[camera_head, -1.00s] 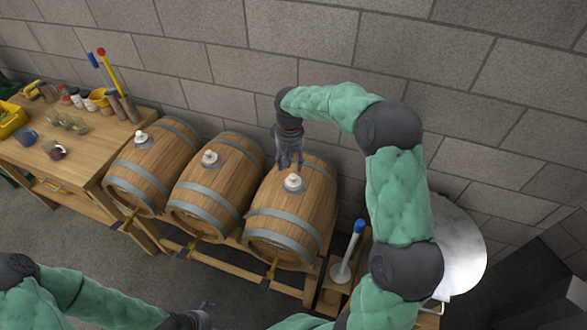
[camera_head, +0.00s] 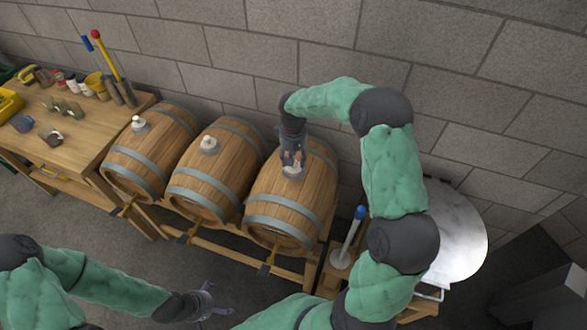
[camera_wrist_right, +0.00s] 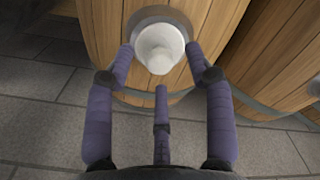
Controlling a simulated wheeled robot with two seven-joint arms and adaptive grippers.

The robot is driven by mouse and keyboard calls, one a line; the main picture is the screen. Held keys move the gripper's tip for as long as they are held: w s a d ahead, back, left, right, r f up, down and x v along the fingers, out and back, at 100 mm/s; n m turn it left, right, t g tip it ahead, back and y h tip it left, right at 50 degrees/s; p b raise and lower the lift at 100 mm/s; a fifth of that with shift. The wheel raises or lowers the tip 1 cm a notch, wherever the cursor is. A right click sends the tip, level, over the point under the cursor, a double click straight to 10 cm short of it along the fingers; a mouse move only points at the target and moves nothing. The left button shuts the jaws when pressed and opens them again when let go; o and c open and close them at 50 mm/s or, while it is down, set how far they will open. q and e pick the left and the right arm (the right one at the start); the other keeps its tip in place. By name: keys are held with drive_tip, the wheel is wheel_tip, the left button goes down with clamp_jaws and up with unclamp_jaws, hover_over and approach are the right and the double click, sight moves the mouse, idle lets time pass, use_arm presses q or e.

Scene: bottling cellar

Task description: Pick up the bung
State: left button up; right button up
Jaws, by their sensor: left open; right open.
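The bung, a white stopper (camera_wrist_right: 158,48), sits in the grey ring on top of the rightmost barrel (camera_head: 279,195). It is upright. In the head view the bung is mostly hidden by my right gripper (camera_head: 291,160), which hangs right over it. In the right wrist view my right gripper (camera_wrist_right: 160,68) is open, its purple fingers around the lower sides of the bung, with no clear contact. My left gripper (camera_head: 213,298) is open and empty at the bottom of the head view, away from the barrels.
Two more barrels, with white bungs (camera_head: 138,123) (camera_head: 209,144), stand to the left on the wooden rack (camera_head: 215,252). A workbench (camera_head: 85,140) with tools and cups is at the left. A blue-topped white tool (camera_head: 350,238) and a metal vessel (camera_head: 455,232) are at the right.

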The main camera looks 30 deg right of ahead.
wheel_tip(320, 180, down, 2)
drive_tip(key=shift+f, duration=0.25)
drive_tip(key=shift+c, duration=0.3)
clamp_jaws()
drive_tip(key=shift+r, duration=0.15)
